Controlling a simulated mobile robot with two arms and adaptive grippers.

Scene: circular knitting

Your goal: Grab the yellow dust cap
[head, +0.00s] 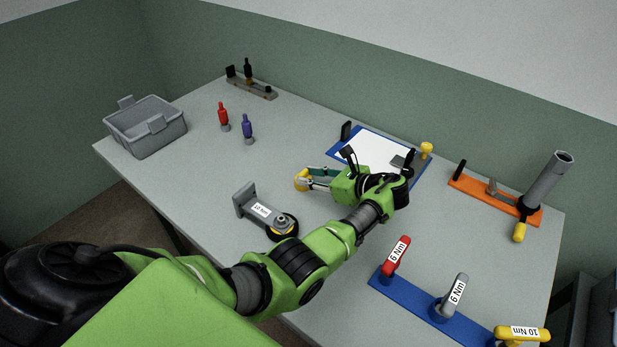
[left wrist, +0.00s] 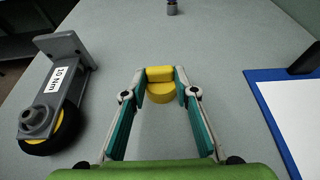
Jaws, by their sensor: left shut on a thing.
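The yellow dust cap (head: 301,180) is near the middle of the grey table, at the tips of my left gripper (head: 311,180). In the left wrist view the cap (left wrist: 160,91) sits between the two fingertips, and my left gripper (left wrist: 160,78) is shut on it. The cap shows a block-shaped upper part and a rounder part. I cannot tell whether it touches the table. My right gripper is not in view.
A grey bracket labelled 10 Nm (head: 262,210) lies close to the left gripper. A blue clipboard with white paper (head: 372,148) is behind it. A grey bin (head: 146,127), red (head: 223,116) and blue bottles (head: 247,128) stand left. A blue rack (head: 432,312) holds labelled handles at front right.

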